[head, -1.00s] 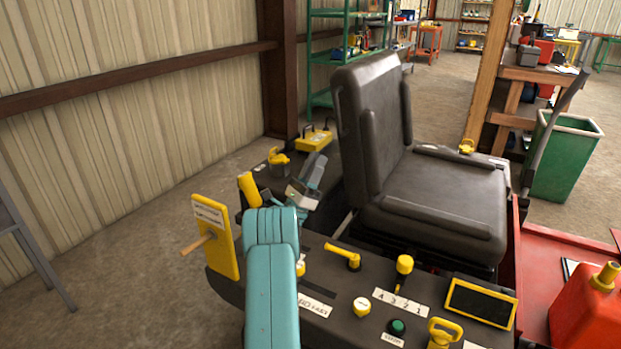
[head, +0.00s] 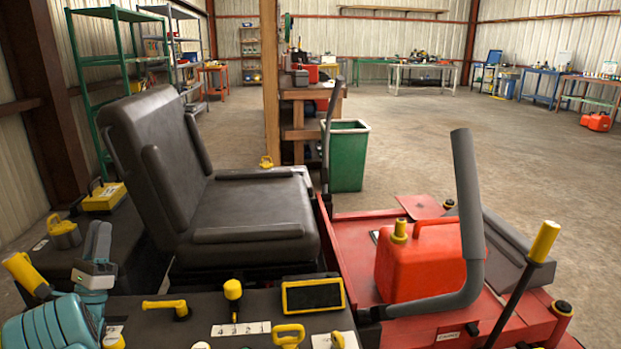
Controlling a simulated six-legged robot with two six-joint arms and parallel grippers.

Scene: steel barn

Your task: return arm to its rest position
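My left arm is teal and comes in at the lower left corner. My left gripper (head: 98,240) points upward, with blue-grey fingers above a white and grey wrist part. It stands over the dark control console (head: 195,303), left of the black seat (head: 250,205). I see nothing held in it, but the fingers overlap from this angle, so their gap is unclear. My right arm and gripper do not show.
Close by are a yellow-capped lever (head: 24,272), a yellow knob (head: 233,290) and a small yellow-framed screen (head: 314,295). Right are a red fuel can (head: 421,262), a grey curved bar (head: 467,200) and a yellow-topped lever (head: 543,242). Open floor lies beyond.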

